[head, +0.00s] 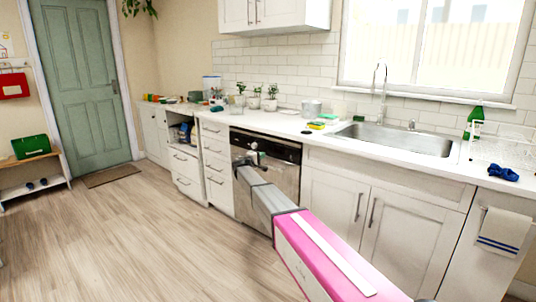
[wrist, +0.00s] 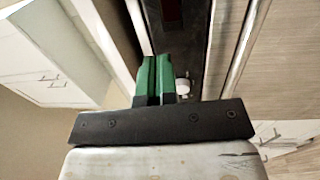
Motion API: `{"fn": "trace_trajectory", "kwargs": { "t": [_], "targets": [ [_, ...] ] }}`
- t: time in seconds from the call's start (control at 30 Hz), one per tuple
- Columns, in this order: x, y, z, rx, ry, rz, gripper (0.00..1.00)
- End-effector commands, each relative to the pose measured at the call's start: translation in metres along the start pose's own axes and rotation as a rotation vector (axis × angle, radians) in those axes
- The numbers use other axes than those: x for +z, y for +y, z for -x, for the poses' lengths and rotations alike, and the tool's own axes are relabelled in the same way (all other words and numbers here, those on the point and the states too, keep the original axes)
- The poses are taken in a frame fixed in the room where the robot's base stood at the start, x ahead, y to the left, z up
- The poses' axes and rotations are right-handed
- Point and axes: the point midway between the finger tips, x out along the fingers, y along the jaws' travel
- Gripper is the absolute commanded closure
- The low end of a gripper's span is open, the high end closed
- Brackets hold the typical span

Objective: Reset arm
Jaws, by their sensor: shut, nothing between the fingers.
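My arm reaches forward from the bottom of the head view, with a pink link nearest and grey links beyond it. My gripper (head: 252,152) is at the far end, in front of the dishwasher (head: 286,180). In the wrist view, the two green fingers of my gripper (wrist: 154,64) lie side by side, shut with nothing between them. A dark panel (wrist: 205,40) lies behind them. Whether the fingertips touch the dishwasher cannot be told.
A white counter (head: 275,121) with a sink (head: 400,138) runs above cabinets and drawers. A towel (head: 503,230) hangs at the right. Potted plants (head: 270,99) stand on the counter.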

Motion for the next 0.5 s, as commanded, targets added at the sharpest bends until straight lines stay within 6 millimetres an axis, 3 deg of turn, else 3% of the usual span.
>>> {"fn": "trace_trajectory", "kwargs": {
  "t": [0.1,0.33,0.43,0.5],
  "targets": [
    [0.002,0.002,0.019,-0.001,0.0,0.0,1.0],
    [0.011,-0.001,0.032,-0.017,-0.009,-0.004,1.0],
    [0.041,-0.014,0.033,-0.072,-0.04,-0.019,1.0],
    [0.075,-0.029,0.034,-0.139,-0.076,-0.039,1.0]
  ]
}}
